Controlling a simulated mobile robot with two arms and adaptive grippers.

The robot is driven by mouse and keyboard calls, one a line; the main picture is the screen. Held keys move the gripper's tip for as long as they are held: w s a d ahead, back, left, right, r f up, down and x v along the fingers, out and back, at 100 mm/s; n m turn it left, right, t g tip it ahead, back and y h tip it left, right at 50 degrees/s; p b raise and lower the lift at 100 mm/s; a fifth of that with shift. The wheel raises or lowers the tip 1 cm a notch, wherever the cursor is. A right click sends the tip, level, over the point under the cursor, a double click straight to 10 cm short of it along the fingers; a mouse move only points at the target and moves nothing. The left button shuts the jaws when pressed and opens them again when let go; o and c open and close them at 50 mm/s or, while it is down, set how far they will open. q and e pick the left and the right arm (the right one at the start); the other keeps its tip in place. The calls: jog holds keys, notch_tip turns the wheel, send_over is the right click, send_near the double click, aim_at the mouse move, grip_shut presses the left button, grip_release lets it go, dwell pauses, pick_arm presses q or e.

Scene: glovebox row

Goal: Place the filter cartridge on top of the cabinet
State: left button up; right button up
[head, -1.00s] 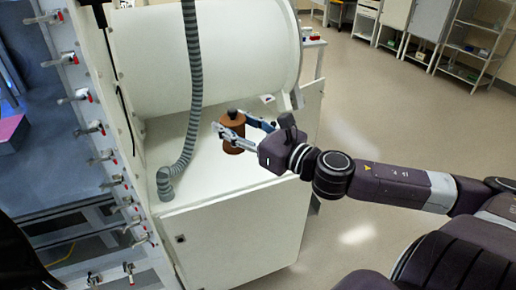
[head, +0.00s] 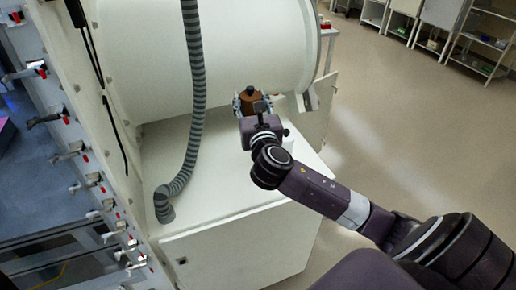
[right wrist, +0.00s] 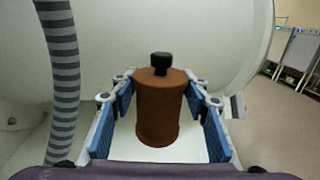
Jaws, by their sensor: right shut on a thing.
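The filter cartridge (head: 253,100) is a brown cylinder with a black knob on top. It is upright between the fingers of my right gripper (head: 252,104), which is shut on it. The right wrist view shows the cartridge (right wrist: 158,108) with a blue-padded finger on each side. The white cabinet (head: 225,250) stands below the big white cylinder. The cartridge is over the far part of the cabinet top, near the cylinder; whether its base touches the top is hidden by my gripper in the head view. My left gripper is not in view.
A grey ribbed hose (head: 196,90) comes down to the cabinet top, left of my gripper. The large white cylinder (head: 245,45) is right behind the cartridge. A panel with several clamps (head: 75,150) is on the left. The cabinet top in front is bare.

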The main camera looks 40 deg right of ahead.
notch_tip(320, 180, down, 18)
jog(key=shift+s+r+b, duration=0.15)
jog(key=shift+r+b, duration=0.1)
jog(key=shift+b, duration=0.9)
jog(key=shift+f, duration=0.15)
jog(key=o, duration=1.2)
